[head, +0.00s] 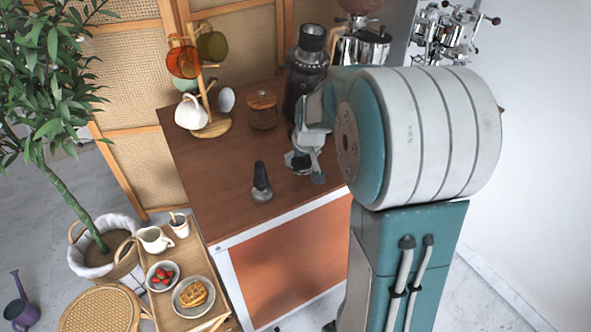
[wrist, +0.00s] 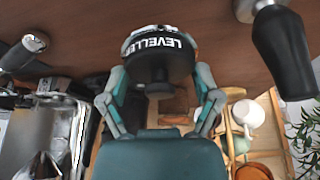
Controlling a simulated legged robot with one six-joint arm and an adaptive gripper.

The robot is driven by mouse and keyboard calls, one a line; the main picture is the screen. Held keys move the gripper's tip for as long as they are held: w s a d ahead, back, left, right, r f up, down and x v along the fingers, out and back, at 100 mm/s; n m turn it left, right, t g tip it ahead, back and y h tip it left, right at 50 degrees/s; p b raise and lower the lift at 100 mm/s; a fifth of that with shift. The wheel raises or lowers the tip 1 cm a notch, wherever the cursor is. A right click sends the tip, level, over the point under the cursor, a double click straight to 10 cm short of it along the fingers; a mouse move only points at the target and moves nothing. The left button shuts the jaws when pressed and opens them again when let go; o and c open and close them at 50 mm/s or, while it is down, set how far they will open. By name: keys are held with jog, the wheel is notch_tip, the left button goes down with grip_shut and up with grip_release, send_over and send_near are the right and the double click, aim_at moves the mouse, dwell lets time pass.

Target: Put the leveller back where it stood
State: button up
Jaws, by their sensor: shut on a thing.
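The leveller (wrist: 160,58) is a dark round piece with a pale rim and the word LEVELLER on its side. In the wrist view it sits between the two fingers of my gripper (wrist: 163,90), which is shut on it. In the head view my gripper (head: 304,160) is over the brown counter (head: 222,165), right of a black-handled tamper (head: 262,183). The leveller is mostly hidden by my gripper there. I cannot tell whether its underside touches the counter. The tamper (wrist: 284,50) also shows at the right of the wrist view.
A black grinder (head: 306,75) and a wooden-lidded jar (head: 263,110) stand behind my gripper. A mug tree (head: 210,125) with several mugs is at the back left. The counter's front left is clear. A wooden tray table (head: 188,250) stands lower left.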

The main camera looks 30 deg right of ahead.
aim_at(297, 179)
jog(key=f, duration=0.1)
jog(key=w+d+f, duration=0.1)
jog(key=w+f, duration=0.1)
jog(key=shift+w+d, duration=0.15)
jog(key=shift+d, duration=0.1)
notch_tip(297, 179, down, 3)
jog(key=shift+r, duration=0.15)
jog(key=shift+a, duration=0.7)
